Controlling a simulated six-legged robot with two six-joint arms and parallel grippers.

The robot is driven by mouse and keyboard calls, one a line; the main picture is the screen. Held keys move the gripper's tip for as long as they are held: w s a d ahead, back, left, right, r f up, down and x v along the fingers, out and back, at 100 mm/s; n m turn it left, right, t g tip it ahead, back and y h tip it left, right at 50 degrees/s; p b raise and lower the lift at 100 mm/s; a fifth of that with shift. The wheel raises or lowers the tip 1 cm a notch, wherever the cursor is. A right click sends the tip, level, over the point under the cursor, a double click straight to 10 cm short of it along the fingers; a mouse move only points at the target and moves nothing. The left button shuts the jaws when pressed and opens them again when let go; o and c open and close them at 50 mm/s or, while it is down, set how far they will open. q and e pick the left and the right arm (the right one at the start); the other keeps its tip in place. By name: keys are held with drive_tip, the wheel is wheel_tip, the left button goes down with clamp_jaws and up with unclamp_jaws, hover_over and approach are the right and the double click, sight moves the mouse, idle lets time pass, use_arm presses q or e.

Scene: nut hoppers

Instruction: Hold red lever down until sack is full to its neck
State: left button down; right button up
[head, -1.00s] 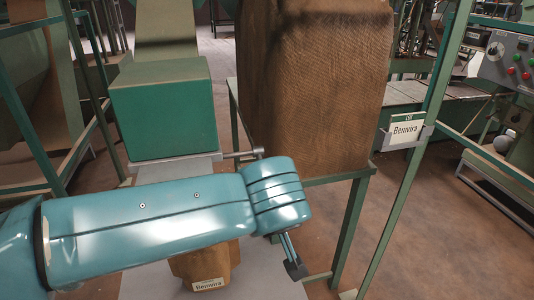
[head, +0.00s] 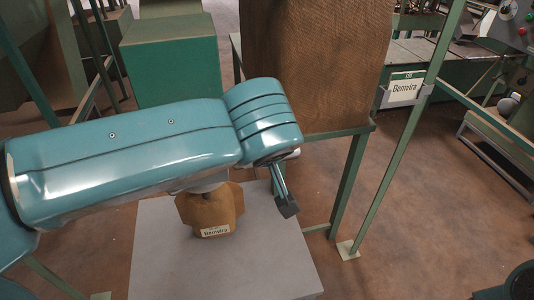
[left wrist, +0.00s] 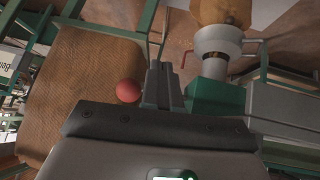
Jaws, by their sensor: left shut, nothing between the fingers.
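The red lever's round red knob (left wrist: 129,91) shows in the left wrist view, just left of my finger tips; I cannot tell if they touch. My arm hides it in the head view. My left gripper (head: 287,207) is shut and empty, pointing down in front of the large brown woven bulk (head: 318,65); its fingers (left wrist: 160,78) also show in the left wrist view. A small brown sack (head: 208,205) labelled Bemvira stands upright on a grey plate (head: 250,260). In the wrist view the sack (left wrist: 226,10) hangs at a pale spout (left wrist: 217,47). Its fill level is hidden. My right gripper is out of view.
A green box (head: 168,65) stands behind my left arm. A green post (head: 400,160) with a Bemvira tag (head: 403,90) and a frame leg stand to the right. A small red hooked piece (left wrist: 184,57) sits beside the spout. Open floor lies at right.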

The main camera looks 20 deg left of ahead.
use_arm(q)
drive_tip(key=p+v, duration=0.1)
drive_tip(key=v, duration=0.6)
drive_tip(key=shift+s, duration=0.35)
drive_tip(key=shift+d+r, duration=0.1)
drive_tip(key=shift+s, duration=0.15)
idle(1.1)
